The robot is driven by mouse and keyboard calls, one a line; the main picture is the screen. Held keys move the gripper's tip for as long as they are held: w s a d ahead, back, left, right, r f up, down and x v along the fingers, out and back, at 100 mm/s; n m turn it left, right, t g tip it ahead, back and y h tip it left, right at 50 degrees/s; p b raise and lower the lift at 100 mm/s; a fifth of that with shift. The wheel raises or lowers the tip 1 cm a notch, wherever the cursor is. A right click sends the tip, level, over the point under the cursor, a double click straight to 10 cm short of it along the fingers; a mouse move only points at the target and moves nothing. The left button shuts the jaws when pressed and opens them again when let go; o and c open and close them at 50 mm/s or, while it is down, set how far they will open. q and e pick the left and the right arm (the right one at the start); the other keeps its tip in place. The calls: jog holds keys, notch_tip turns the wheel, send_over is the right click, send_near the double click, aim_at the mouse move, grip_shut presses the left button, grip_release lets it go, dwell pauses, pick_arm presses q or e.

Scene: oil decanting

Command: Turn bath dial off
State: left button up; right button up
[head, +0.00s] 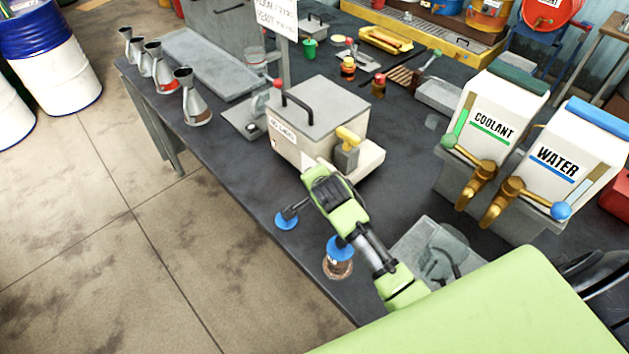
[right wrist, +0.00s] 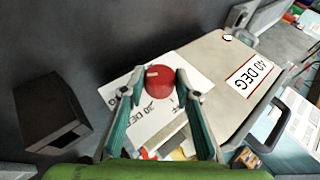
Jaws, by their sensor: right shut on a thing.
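The bath is a grey box (head: 318,125) with a black handle on its lid and a white label on its side, standing on the dark bench. In the right wrist view the bath (right wrist: 215,80) carries a "40 DEG" label. The red round dial (right wrist: 159,80) sits over a white marked plate (right wrist: 160,122). My right gripper (right wrist: 156,78) has its two fingers on either side of the dial, shut on it. In the head view my right gripper (head: 312,168) is at the bath's near side, hiding the dial. My left gripper is not in view.
Coolant (head: 497,118) and water (head: 566,155) dispensers with brass taps stand at the right. Metal flasks (head: 192,100) line the bench's left edge. A jar with a blue lid (head: 338,265) stands close beside my right arm.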

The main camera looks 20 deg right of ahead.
jog(key=shift+g, duration=0.3)
jog(key=g, duration=0.1)
jog(key=g+h, duration=0.1)
jog(key=g, duration=0.1)
jog(key=shift+w+a+r+n, duration=0.15)
jog(key=shift+w+n, duration=0.15)
jog(key=shift+n, duration=0.1)
jog(key=shift+w+n+g+h, duration=0.1)
jog(key=shift+n+g+h, duration=0.25)
jog(key=shift+g, duration=0.95)
jog(key=o, duration=1.1)
jog(key=v, duration=0.7)
jog(key=shift+a+r, duration=0.15)
jog(key=shift+r, duration=0.1)
